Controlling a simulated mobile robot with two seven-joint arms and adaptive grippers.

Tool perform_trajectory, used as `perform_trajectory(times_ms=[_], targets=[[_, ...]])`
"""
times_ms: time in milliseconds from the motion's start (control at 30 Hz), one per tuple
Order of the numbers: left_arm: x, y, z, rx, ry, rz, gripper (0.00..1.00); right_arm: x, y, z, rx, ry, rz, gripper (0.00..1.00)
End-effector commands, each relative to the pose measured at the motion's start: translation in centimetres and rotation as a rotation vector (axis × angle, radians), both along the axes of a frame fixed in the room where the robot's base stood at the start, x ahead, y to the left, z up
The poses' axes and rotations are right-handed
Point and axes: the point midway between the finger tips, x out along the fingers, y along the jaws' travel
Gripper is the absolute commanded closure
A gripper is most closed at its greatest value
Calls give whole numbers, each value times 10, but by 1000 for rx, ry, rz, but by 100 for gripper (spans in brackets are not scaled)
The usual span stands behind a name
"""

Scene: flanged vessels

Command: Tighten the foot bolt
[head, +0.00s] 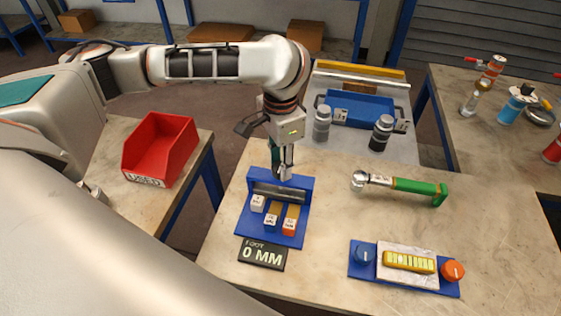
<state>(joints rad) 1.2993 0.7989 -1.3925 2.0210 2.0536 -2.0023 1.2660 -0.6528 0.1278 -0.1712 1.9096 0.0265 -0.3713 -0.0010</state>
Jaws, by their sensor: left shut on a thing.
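My left gripper (283,172) points down at the back edge of a blue stand (244,222) on the front bench. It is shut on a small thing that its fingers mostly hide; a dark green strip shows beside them. A grey metal bar (290,195) lies across the stand just below the fingertips. I cannot make out a foot bolt clearly. A wrench-like tool with a green handle (415,187) and a round metal head lies to the right, apart from the gripper. A black sign (262,254) reads "FOOT 0 MM". My right gripper is out of view.
A blue-based level device (404,267) sits front right. Bare bench lies between stand and tool.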

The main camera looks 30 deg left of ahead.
Motion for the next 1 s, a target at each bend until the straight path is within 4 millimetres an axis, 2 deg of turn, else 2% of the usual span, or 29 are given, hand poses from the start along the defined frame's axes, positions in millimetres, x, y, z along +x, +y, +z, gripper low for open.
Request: perform_trajectory(times_ms=[267,1000], targets=[[1,0,0,3,-2,-196,92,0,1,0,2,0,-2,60],[0,0,0,2,0,-899,92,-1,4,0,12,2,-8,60]])
